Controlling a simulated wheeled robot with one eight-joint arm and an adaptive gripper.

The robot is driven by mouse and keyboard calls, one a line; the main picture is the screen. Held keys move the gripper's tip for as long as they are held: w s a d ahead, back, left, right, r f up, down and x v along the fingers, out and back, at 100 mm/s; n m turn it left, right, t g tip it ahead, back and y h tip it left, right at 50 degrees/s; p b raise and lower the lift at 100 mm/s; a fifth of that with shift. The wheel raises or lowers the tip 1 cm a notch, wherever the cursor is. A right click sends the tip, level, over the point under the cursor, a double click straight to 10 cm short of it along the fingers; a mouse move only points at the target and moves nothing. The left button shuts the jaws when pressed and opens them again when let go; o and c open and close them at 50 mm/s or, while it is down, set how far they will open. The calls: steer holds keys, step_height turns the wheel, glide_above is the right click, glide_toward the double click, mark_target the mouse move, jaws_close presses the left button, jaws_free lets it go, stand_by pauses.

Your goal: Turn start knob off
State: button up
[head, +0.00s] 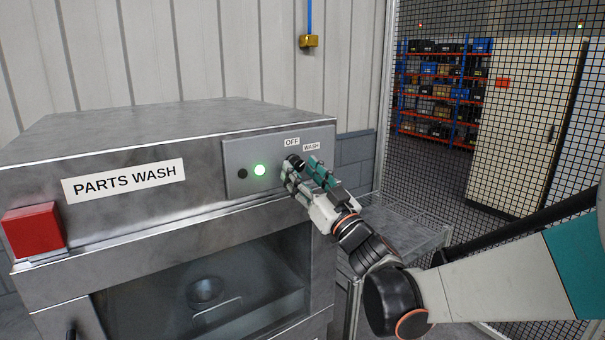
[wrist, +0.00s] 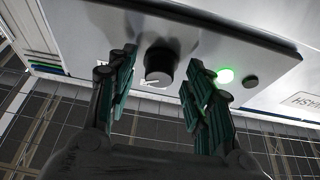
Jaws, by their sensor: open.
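The start knob (wrist: 159,66) is a round black knob with a white pointer line, on the grey control panel of the parts washer. In the head view the knob (head: 293,160) sits below the "OFF" label (head: 292,142), with the "WASH" label (head: 311,147) to the right. My gripper (head: 303,170) is at the panel, partly covering the knob. In the wrist view my gripper (wrist: 158,85) is open, with one teal-padded finger on each side of the knob and visible gaps between. The white line points sideways rather than straight at a label I can read.
A lit green lamp (head: 260,170) and a small black button (head: 242,174) are left of the knob. A red block (head: 34,229) is on the washer's left front. The washer's window (head: 205,285) is below. A mesh fence (head: 450,190) stands at right.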

steer(key=shift+w+r, duration=0.1)
steer(key=shift+c, duration=0.4)
steer(key=c, duration=1)
steer(key=shift+n, duration=0.4)
steer(key=n+g+y, duration=0.1)
steer(key=n, duration=0.1)
steer(key=n+g+y, duration=0.1)
steer(key=n, duration=0.2)
steer(key=n+g, duration=0.1)
steer(key=n, duration=0.1)
steer(key=shift+w+d+r+n+y, duration=0.1)
steer(key=shift+w+d+n+y, duration=0.05)
steer(key=shift+d+n+y, duration=0.2)
steer(key=n+g+p, duration=0.1)
steer(key=n+g, duration=0.1)
steer(key=n, duration=0.1)
steer(key=n+g+y, duration=0.1)
steer(key=n, duration=0.3)
steer(key=shift+w+r+n+g+p, duration=0.15)
steer(key=shift+n+g+p, duration=0.1)
steer(key=shift+g+p, duration=0.15)
steer(key=shift+n, duration=0.3)
